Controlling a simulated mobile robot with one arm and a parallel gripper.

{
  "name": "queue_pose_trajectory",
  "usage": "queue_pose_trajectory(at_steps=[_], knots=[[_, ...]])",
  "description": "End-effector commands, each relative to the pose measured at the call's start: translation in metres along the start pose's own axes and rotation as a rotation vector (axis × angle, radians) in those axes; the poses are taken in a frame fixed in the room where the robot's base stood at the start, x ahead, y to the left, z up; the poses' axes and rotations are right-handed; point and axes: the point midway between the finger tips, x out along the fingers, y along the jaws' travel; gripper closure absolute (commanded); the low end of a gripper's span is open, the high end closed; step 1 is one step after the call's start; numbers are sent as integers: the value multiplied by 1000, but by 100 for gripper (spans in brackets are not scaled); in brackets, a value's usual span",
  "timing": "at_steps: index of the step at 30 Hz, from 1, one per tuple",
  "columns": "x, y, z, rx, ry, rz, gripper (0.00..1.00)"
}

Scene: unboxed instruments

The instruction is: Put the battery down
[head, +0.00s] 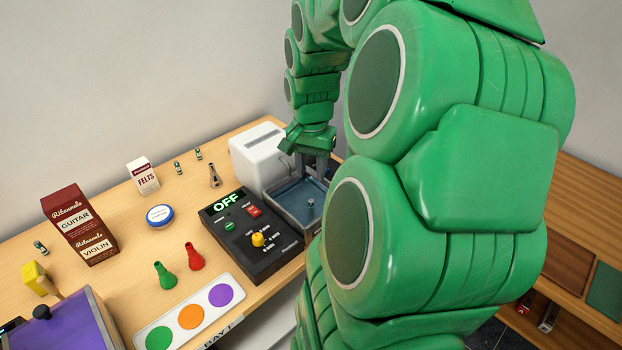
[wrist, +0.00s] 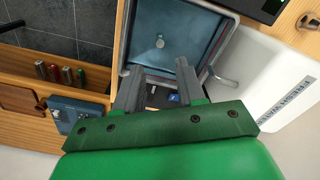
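My gripper (head: 317,166) is over the far end of a grey-rimmed basin (head: 284,208), beside a white box. In the wrist view its two fingers (wrist: 159,76) stand apart, and I see no battery held between them. A small blue thing shows beyond the gap, too small to identify. Small green battery-like cylinders stand on the table: one (head: 178,168) and another (head: 198,153) near the back, and one lies at the far left (head: 40,247). In the wrist view several small coloured cylinders, perhaps batteries, sit in a wooden compartment, one of them red (wrist: 67,75).
The white box (wrist: 275,80) is close on the gripper's right in the wrist view. A black control box (head: 250,238) reading OFF stands left of the basin.

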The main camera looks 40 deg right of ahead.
Motion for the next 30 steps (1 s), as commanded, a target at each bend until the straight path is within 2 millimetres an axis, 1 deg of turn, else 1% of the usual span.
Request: queue_pose_trajectory(at_steps=[2,4,5,7,8,11,12,17,18,20,21,23,24,27,30], knots=[[-4,-1,1,-5,0,-1,61],[-7,-4,8,-26,-2,1,61],[-8,-6,12,-42,-3,2,61],[-11,-12,29,-97,-9,7,61],[-13,-15,38,-127,-13,10,61],[-19,-23,76,-248,-25,22,61],[-21,-25,91,-299,-31,27,61],[-27,-28,151,-499,-52,44,61],[-28,-26,165,-546,-59,49,61],[-30,-24,186,-617,-64,54,61],[-31,-21,199,-664,-70,57,61],[-30,-16,219,-732,-82,64,61],[-30,-11,232,-777,-89,69,61],[-30,1,260,-885,-104,77,61],[-30,14,282,-974,-112,82,61]])
